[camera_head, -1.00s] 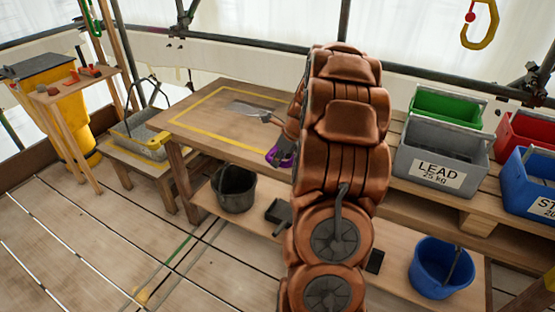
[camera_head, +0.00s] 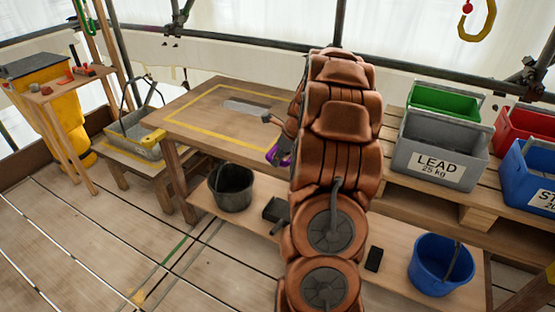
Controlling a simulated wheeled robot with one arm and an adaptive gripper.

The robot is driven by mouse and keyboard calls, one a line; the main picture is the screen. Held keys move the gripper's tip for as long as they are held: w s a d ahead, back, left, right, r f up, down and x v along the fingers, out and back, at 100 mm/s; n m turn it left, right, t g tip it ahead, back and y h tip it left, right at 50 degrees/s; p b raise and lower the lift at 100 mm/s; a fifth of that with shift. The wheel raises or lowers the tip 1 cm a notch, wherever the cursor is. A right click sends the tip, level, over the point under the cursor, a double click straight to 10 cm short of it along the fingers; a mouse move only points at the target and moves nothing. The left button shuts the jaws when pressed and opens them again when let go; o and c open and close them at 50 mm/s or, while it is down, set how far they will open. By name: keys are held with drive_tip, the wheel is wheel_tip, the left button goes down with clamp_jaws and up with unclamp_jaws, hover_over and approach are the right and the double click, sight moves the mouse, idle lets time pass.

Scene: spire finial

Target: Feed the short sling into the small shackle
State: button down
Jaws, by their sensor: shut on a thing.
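My copper-coloured arm stands in the middle of the view and hides most of my gripper (camera_head: 270,119). Only a small dark part of it shows at the arm's left edge, above the wooden table. A purple piece (camera_head: 283,157), which looks like the short sling, shows just below, against the arm's left edge at the table's front. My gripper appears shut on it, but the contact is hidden. I cannot make out the small shackle; it may be behind my arm or too small to tell.
The table (camera_head: 190,118) has a yellow outline and a grey plate or slot (camera_head: 245,107). A grey LEAD bin (camera_head: 437,148), a green bin (camera_head: 446,100) and a blue bin (camera_head: 530,178) stand right. A black bucket (camera_head: 231,187) and blue bucket (camera_head: 440,265) sit lower. A yellow hook (camera_head: 480,25) hangs top right.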

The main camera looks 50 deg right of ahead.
drive_tip(key=shift+w+d+p, duration=0.45)
drive_tip(key=shift+d+p, duration=0.45)
drive_tip(key=shift+d, duration=0.65)
drive_tip(key=shift+w+d+p, duration=0.45)
drive_tip(key=shift+d+p, duration=0.45)
drive_tip(key=shift+d, duration=0.6)
drive_tip(key=shift+w+d+p, duration=0.45)
drive_tip(key=shift+d+p, duration=0.45)
drive_tip(key=shift+d, duration=0.65)
drive_tip(key=shift+d, duration=0.15)
drive_tip(key=c, duration=0.9)
unclamp_jaws()
drive_tip(key=shift+c, duration=0.2)
drive_tip(key=v, duration=1.1)
drive_tip(key=shift+s+r, duration=0.25)
drive_tip(key=shift+r, duration=0.1)
drive_tip(key=shift+d, duration=0.1)
